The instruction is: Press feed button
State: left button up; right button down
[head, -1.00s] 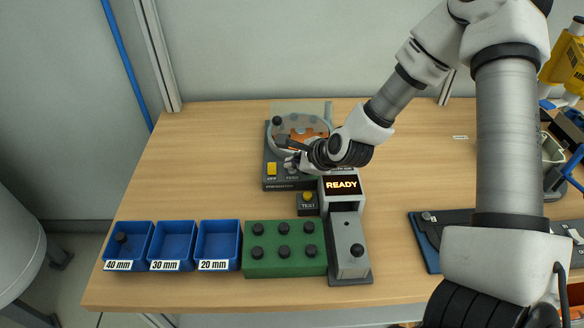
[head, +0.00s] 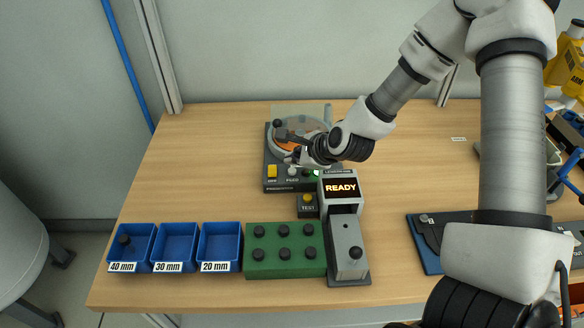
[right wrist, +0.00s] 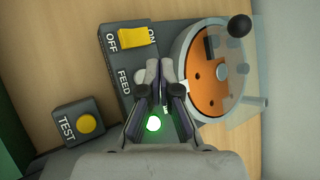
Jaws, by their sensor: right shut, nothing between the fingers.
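The dark feeder unit (head: 268,184) stands near the back of the table, with a yellow switch (head: 272,170) marked OFF and ON. The right wrist view also shows the yellow switch (right wrist: 138,38) and the word FEED beside my fingers. A round green light (right wrist: 153,124) glows on the panel, partly between my fingers; the head view shows its glow (head: 316,173). My right gripper (head: 295,156) is shut and empty over the panel; its fingertips (right wrist: 159,68) are close together. I cannot tell whether they touch a button; the fingers hide part of the panel. My left gripper is out of view.
A clear-covered orange disc (right wrist: 208,78) with a black knob (right wrist: 239,26) sits behind the panel. A TEST button (right wrist: 86,123) and a gauge reading READY (head: 341,188) stand in front. Blue bins (head: 175,228) and a green peg block (head: 286,272) line the front.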

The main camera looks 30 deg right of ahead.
aim_at(294, 172)
notch_tip(294, 172, up, 4)
jog(key=p, duration=0.2)
jog(key=shift+r+p, duration=0.2)
jog(key=shift+p, duration=0.2)
jog(key=shift+f, duration=0.1)
